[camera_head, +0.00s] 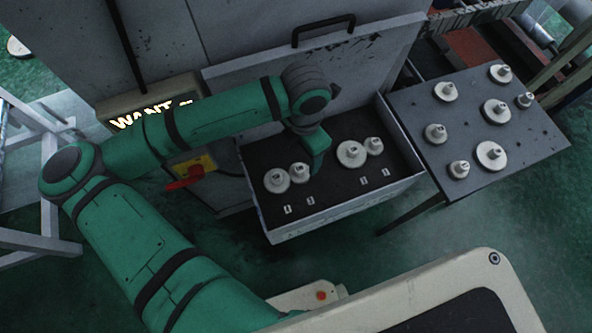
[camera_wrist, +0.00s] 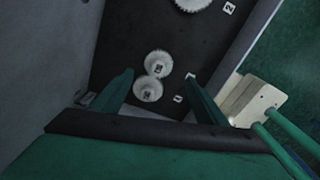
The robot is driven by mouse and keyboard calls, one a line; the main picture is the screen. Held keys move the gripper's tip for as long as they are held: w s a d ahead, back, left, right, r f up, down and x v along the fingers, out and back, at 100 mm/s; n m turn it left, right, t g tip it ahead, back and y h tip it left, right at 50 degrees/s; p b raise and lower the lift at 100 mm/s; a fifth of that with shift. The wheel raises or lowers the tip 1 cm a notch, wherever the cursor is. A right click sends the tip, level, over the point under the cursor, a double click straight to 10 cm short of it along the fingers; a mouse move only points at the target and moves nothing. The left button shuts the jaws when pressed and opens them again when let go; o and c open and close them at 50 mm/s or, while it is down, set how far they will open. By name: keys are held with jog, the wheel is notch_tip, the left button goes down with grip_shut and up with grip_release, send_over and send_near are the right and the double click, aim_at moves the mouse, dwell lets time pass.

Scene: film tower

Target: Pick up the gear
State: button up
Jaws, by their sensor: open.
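Several pale gears sit on posts in an open drawer (camera_head: 330,213): a left pair, with a larger gear (camera_head: 277,181) beside a smaller one (camera_head: 299,173), and a right pair, with a larger gear (camera_head: 351,155) beside a smaller one (camera_head: 374,146). My gripper (camera_head: 317,165) hangs over the drawer between the pairs, its tips partly hidden. In the wrist view my gripper's fingers (camera_wrist: 159,77) are spread, with two adjoining gears, the upper (camera_wrist: 158,64) and the lower (camera_wrist: 148,90), showing between them. Another gear (camera_wrist: 193,3) is cut off at the top edge.
A grey table (camera_head: 465,110) at the right holds several more gears, including a large one (camera_head: 491,155). The drawer's raised walls surround the gears, and a tall panel with a black handle (camera_head: 323,30) stands behind. A red-and-yellow switch (camera_head: 190,174) is left of the drawer.

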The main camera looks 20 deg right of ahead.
aim_at(300, 168)
notch_tip(300, 168, down, 5)
jog(key=shift+r, duration=0.1)
jog(key=shift+w+a+f, duration=0.1)
jog(key=shift+a+f, duration=0.05)
jog(key=shift+f, duration=1.2)
jog(key=shift+a+f, duration=0.1)
jog(key=shift+f, duration=1.25)
jog(key=c, duration=1.2)
